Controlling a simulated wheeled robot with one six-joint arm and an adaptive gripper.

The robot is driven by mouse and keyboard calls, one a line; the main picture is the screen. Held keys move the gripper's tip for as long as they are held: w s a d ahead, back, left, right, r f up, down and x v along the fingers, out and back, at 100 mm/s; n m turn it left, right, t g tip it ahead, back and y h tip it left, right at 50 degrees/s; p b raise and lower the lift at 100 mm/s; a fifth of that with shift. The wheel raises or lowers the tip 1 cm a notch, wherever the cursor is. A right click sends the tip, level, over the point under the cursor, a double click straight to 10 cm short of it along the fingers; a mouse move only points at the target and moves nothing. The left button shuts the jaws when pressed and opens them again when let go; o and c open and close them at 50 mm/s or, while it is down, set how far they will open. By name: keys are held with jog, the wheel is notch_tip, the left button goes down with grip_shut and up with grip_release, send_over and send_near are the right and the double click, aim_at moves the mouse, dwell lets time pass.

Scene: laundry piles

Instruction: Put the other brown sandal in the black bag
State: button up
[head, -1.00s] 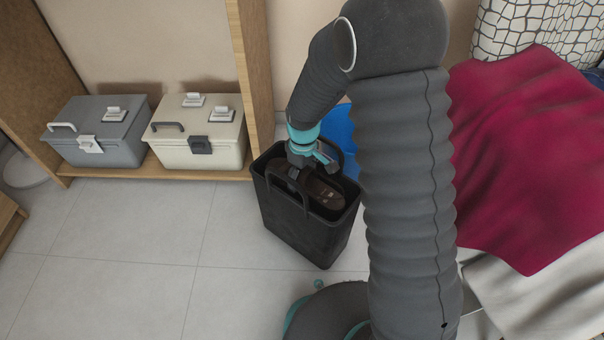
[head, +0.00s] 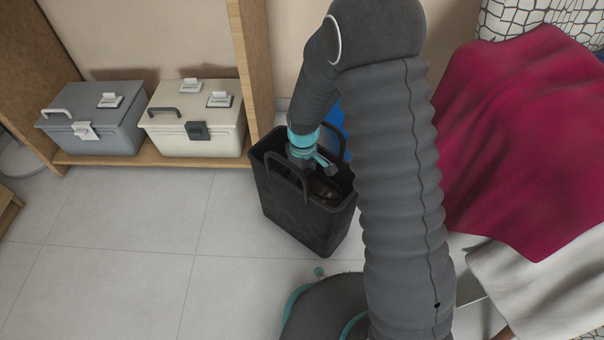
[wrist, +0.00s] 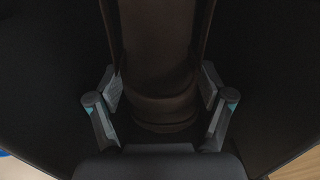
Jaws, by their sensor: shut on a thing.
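The black bag (head: 302,222) stands open on the floor tiles, with its two handles up. My gripper (head: 312,168) points down into the bag's mouth. It is shut on a brown sandal (head: 326,190), which is inside the bag, below the rim and partly hidden by the front wall and handle. In the wrist view the sandal (wrist: 158,55) runs between the two fingers (wrist: 160,88), with dark bag walls around it. I cannot tell whether the sandal touches the bag's bottom, and no second sandal shows.
A grey box (head: 95,120) and a cream box (head: 195,118) sit on a low wooden shelf left of the bag. A blue item (head: 335,118) is behind the bag. A crimson cloth (head: 530,140) lies on a pile at right. The floor at left is clear.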

jog(key=o, duration=1.5)
jog(key=shift+c, duration=0.2)
jog(key=r, duration=1)
jog(key=shift+w+d+r, duration=0.1)
jog(key=shift+w+r, duration=0.1)
jog(key=shift+r, duration=0.2)
jog(key=shift+s+r, duration=0.1)
jog(key=shift+r, duration=0.95)
jog(key=s+d+r+m+t, duration=0.3)
jog(key=s+d+r+m, duration=0.2)
jog(key=s+d+r, duration=0.45)
jog(key=s+d+r+m+t, duration=0.3)
jog(key=s+d+r+m, duration=0.25)
jog(key=s+r, duration=0.55)
notch_tip(320, 180, up, 14)
jog(key=s+p, duration=0.1)
jog(key=p, duration=1.4)
jog(key=shift+s, duration=0.35)
